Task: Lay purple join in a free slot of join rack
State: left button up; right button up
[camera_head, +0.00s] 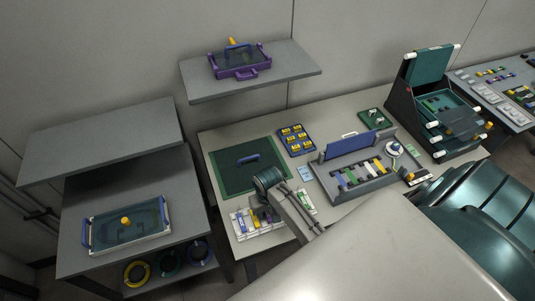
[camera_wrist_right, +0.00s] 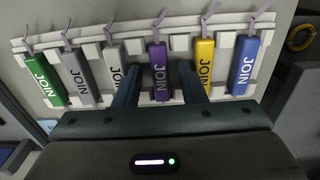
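The white join rack (camera_wrist_right: 138,27) spans the right wrist view, with green, grey, white, purple, yellow and blue joins side by side on it. The purple join (camera_wrist_right: 159,72) lies in the row between the white and yellow joins. My right gripper (camera_wrist_right: 159,76) is open, with one finger on each side of the purple join; a gap shows on both sides of it. In the head view my right gripper (camera_head: 265,211) is over the rack (camera_head: 236,228) at the table's front left and hides part of it. My left gripper is not in view.
A green mat (camera_head: 228,177) lies behind the rack, and a blue tray of yellow pieces (camera_head: 295,139) is behind that. A grey tray with a raised blue lid (camera_head: 357,143) stands to the right. A dark green tiered unit (camera_head: 428,68) is at the far right.

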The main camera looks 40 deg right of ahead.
aim_at(267, 214)
notch_tip(267, 214, up, 12)
jog(key=b, duration=0.2)
jog(key=shift+r, duration=0.15)
dwell(0.5)
